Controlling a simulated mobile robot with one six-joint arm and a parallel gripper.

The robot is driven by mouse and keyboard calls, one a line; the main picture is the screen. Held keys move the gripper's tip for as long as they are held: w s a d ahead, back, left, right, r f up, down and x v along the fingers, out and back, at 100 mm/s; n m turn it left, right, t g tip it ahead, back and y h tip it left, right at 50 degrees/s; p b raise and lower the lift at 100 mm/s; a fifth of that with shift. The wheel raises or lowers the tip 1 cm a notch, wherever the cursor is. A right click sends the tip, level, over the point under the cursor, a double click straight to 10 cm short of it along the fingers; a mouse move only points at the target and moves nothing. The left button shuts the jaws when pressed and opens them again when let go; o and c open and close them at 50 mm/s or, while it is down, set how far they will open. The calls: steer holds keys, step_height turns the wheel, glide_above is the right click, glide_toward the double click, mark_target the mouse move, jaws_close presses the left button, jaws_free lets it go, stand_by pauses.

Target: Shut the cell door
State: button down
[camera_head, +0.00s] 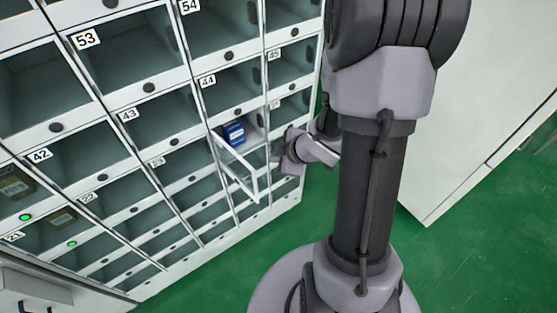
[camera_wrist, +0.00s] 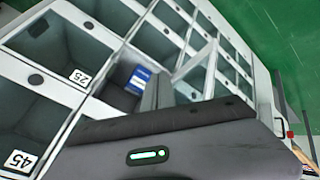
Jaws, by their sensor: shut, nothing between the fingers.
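The cell door (camera_head: 238,168) is a clear panel with a white frame. It stands open, swung out from a cell in the locker wall below number 44. A blue box (camera_head: 234,132) sits inside that cell. My gripper (camera_head: 279,151) is shut and empty, just right of the open door, partly hidden by my own wrist. In the wrist view, my gripper's fingers (camera_wrist: 156,90) are together between the blue box (camera_wrist: 138,78) on the left and the door's white frame (camera_wrist: 194,63) on the right. I cannot tell whether they touch the door.
The locker wall (camera_head: 88,104) has several rows of numbered cells, their doors apparently shut. Two green lights glow at the lower left. A white cabinet (camera_head: 480,90) stands at the right. Green floor (camera_head: 470,245) lies open between the locker wall and the cabinet.

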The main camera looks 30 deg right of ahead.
steer(key=w+d+f+b, duration=0.1)
steer(key=w+f, duration=0.4)
steer(key=w, duration=0.2)
steer(key=shift+d, duration=0.25)
steer(key=shift+w+a+f, duration=0.1)
steer(key=shift+w, duration=0.05)
stand_by(1.2)
